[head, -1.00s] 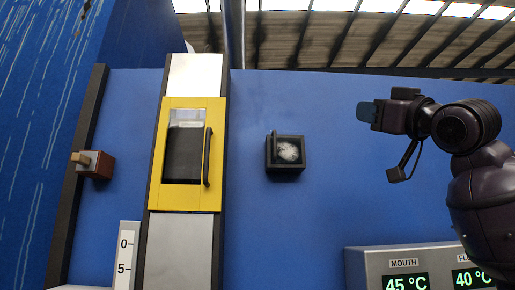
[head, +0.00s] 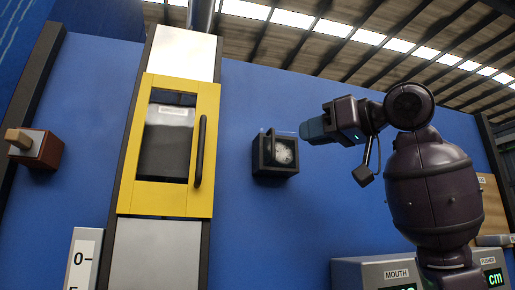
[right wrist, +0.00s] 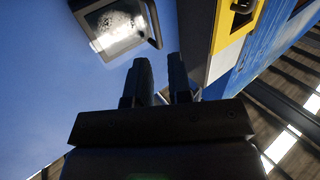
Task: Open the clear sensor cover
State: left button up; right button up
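The sensor box (head: 262,160) is a small black-framed box on the blue wall, with a clear cover (head: 284,152) over a pale speckled face. A dark upright bar stands at its left edge, and the cover looks closed. The box also shows in the right wrist view (right wrist: 128,46), at the upper left beyond the fingers. My right gripper (head: 310,130) is just right of the box and apart from it. Its two fingers (right wrist: 160,75) show a gap with nothing between them. My left gripper is out of view.
A yellow-framed door (head: 168,201) with a dark handle (head: 199,151) stands left of the box. A wooden-knobbed block (head: 36,148) is at the far left. Grey display units (head: 360,272) stand below my right arm. The blue wall between door and box is clear.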

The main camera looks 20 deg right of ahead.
aim_at(273, 153)
jog(key=p+x, duration=0.2)
jog(key=x, duration=0.6)
jog(key=shift+w+f+p, duration=0.15)
jog(key=shift+w+p, duration=0.2)
jog(key=shift+w+a, duration=0.35)
jog(key=shift+w, duration=0.2)
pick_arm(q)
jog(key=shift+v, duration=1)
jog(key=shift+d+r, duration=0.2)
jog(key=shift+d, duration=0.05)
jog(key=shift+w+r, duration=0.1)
pick_arm(e)
grip_shut()
